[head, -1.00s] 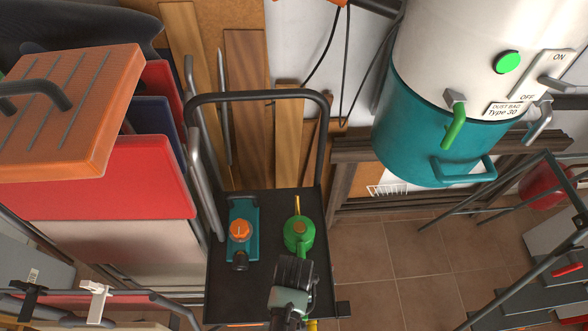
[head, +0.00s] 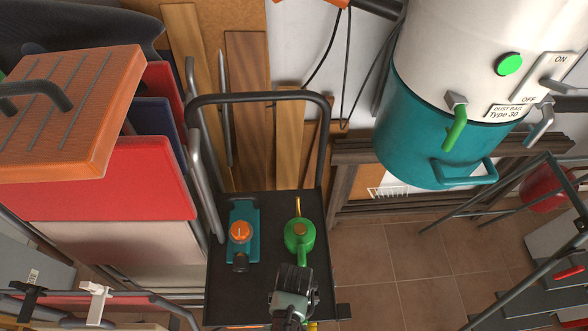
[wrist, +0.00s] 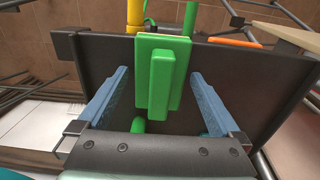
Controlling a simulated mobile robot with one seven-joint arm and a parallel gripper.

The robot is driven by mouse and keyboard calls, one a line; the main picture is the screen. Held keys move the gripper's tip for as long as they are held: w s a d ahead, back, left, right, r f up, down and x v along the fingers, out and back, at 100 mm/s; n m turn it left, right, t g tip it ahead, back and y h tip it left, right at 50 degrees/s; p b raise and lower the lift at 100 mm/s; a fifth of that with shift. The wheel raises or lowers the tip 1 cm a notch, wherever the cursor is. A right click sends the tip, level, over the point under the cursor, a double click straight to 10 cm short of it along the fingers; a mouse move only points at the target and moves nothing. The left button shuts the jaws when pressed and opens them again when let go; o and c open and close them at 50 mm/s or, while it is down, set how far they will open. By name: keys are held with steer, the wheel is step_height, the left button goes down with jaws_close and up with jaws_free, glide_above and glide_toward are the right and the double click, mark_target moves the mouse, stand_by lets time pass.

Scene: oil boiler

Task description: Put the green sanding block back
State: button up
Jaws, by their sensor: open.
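The green sanding block (wrist: 162,75) shows in the middle of the wrist view, with a raised ridge along it and a pale strip at its far edge. It is at the black trolley tray (wrist: 230,70), near the tray's far edge in this view. My gripper (wrist: 158,78) is open, with one blue finger on each side of the block and a visible gap to both. In the head view my arm's end (head: 293,292) is over the front of the tray and hides the block.
A green oil can (head: 299,237) and a teal tool with an orange knob (head: 240,232) stand on the tray. The trolley's hoop handle (head: 258,97) rises behind. A teal and white dust extractor (head: 440,130) stands at right. Bare tiled floor (head: 385,265) lies right of the trolley.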

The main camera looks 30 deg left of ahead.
step_height(320, 180, up, 12)
steer(key=shift+r, duration=0.2)
stand_by(0.4)
steer(key=w+r+m+t+y, duration=0.2)
steer(key=w+r+t, duration=0.7)
steer(key=w+r, duration=1.05)
steer(key=w+d+r+m+t, duration=0.1)
steer(key=w+r+t, duration=0.15)
steer(key=r, duration=0.55)
steer(key=w+d+r+m+t, duration=0.1)
steer(key=w+r+t, duration=0.15)
steer(key=r, duration=0.65)
steer(key=s+d+r+m+t, duration=0.1)
steer(key=d+r+t, duration=0.15)
steer(key=r, duration=0.55)
steer(key=s+d+r+t, duration=0.1)
steer(key=r+t, duration=0.3)
steer(key=r, duration=0.5)
steer(key=s+d+r+m+t+h, duration=0.1)
steer(key=s+d+r+t, duration=0.1)
steer(key=s+r, duration=0.4)
steer(key=s+d+r+t+h, duration=0.1)
steer(key=s+r+t, duration=0.4)
steer(key=r, duration=0.6)
steer(key=shift+s+d+m, duration=0.4)
steer(key=shift+d, duration=0.25)
